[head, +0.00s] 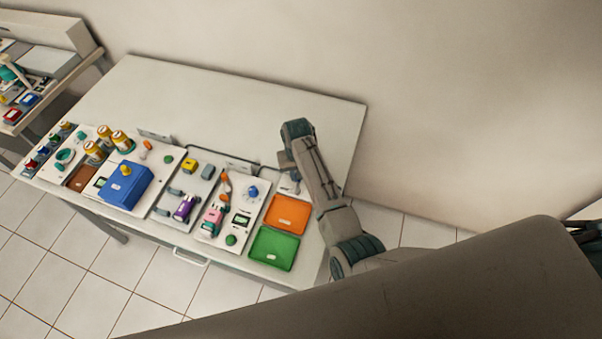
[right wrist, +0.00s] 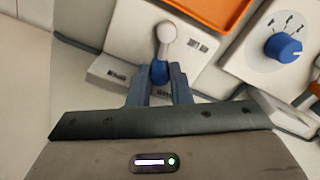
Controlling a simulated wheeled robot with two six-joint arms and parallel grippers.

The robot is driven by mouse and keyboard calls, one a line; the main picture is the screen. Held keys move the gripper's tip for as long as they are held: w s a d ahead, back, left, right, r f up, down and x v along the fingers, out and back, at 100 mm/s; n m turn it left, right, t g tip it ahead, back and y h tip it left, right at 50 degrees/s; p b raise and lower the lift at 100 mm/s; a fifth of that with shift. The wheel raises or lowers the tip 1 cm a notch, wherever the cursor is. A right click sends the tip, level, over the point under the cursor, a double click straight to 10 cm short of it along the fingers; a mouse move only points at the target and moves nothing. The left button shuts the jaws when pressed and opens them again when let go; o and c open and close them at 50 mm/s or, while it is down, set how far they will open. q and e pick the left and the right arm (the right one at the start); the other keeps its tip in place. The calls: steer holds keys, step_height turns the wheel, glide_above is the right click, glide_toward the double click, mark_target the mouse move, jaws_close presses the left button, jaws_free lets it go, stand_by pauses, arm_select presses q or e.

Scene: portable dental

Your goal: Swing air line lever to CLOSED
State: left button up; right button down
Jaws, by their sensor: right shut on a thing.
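The air line lever (right wrist: 159,72) has a blue lower part and a pale round knob (right wrist: 166,33). It stands on a white plate (right wrist: 135,35) with small dark labels, too small to read. My right gripper (right wrist: 160,88) is shut on the blue part, one finger on each side; the knob sticks out beyond the fingertips. In the head view my right arm reaches over the table's right end, and my right gripper (head: 290,166) is at the plate behind the orange tray. The arm mostly hides the lever there. My left gripper is not in view.
An orange tray (head: 288,213) and a green tray (head: 274,249) lie in front of the lever. A panel with a blue dial (right wrist: 284,46) is beside them. Several panels with bottles, a blue box (head: 127,188) and small parts fill the left. The table's back (head: 220,110) is clear.

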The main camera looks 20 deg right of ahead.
steer(key=shift+w+a+n, duration=0.1)
steer(key=shift+a+n, duration=0.2)
steer(key=shift+n, duration=0.65)
steer(key=shift+w+a+n, duration=0.1)
steer(key=shift+a+n, duration=0.2)
steer(key=shift+n, duration=0.65)
steer(key=c, duration=1.3)
jaws_free()
steer(key=shift+s, duration=0.1)
steer(key=shift+a+r, duration=0.1)
